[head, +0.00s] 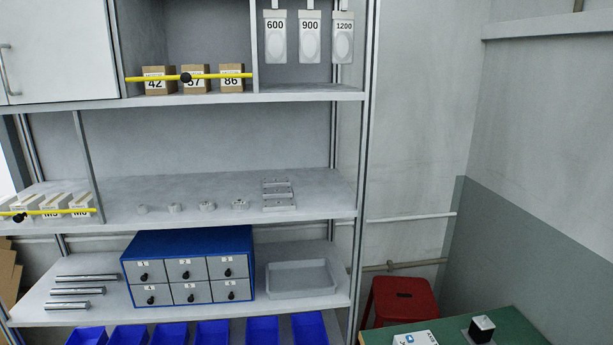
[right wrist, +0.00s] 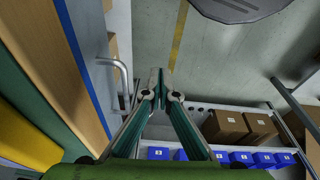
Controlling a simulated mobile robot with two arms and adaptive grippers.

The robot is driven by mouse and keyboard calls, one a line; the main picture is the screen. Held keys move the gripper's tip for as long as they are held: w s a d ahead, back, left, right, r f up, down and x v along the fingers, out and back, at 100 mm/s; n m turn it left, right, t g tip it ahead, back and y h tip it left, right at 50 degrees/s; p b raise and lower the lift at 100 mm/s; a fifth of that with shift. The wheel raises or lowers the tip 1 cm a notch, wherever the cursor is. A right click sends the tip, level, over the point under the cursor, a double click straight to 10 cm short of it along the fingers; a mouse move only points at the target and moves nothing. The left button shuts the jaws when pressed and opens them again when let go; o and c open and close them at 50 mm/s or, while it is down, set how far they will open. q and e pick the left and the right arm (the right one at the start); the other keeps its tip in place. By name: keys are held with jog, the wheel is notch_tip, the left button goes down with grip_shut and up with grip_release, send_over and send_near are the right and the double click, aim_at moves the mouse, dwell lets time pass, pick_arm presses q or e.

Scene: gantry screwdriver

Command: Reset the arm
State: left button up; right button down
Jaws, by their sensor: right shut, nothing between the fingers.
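My right gripper (right wrist: 160,90) shows in the right wrist view with its fingertips together and nothing between them. It hangs in free space above the floor, beside a cabinet side and a shelf. Neither of my grippers nor arms shows in the head view. My left gripper is out of view.
The head view shows a shelf rack with a blue drawer unit (head: 188,268), a grey tray (head: 302,292), metal rods (head: 78,291) and blue bins (head: 262,330). A red stool (head: 400,301) and green table (head: 510,326) stand right. A metal handle (right wrist: 118,75) is close to my right gripper.

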jog(key=s+f+b, duration=0.2)
jog(key=s+f, duration=0.2)
jog(key=f, duration=0.4)
jog(key=s+d+f+b, duration=0.1)
jog(key=s+f, duration=0.3)
jog(key=f, duration=0.4)
jog(key=shift+s+d+f+g+b, duration=0.15)
jog(key=shift+s+f+g+b, duration=0.15)
jog(key=shift+g+b, duration=0.1)
jog(key=c, duration=2.5)
grip_release()
jog(key=s+d+f+b, duration=0.1)
jog(key=s+f+b, duration=0.1)
jog(key=s+f, duration=0.5)
jog(key=shift+s+d+f+g, duration=0.3)
jog(key=shift+s+d+f, duration=0.05)
jog(key=shift+s, duration=0.55)
jog(key=o, duration=0.5)
jog(key=shift+s, duration=0.2)
jog(key=shift+o, duration=0.2)
jog(key=shift+a, duration=0.1)
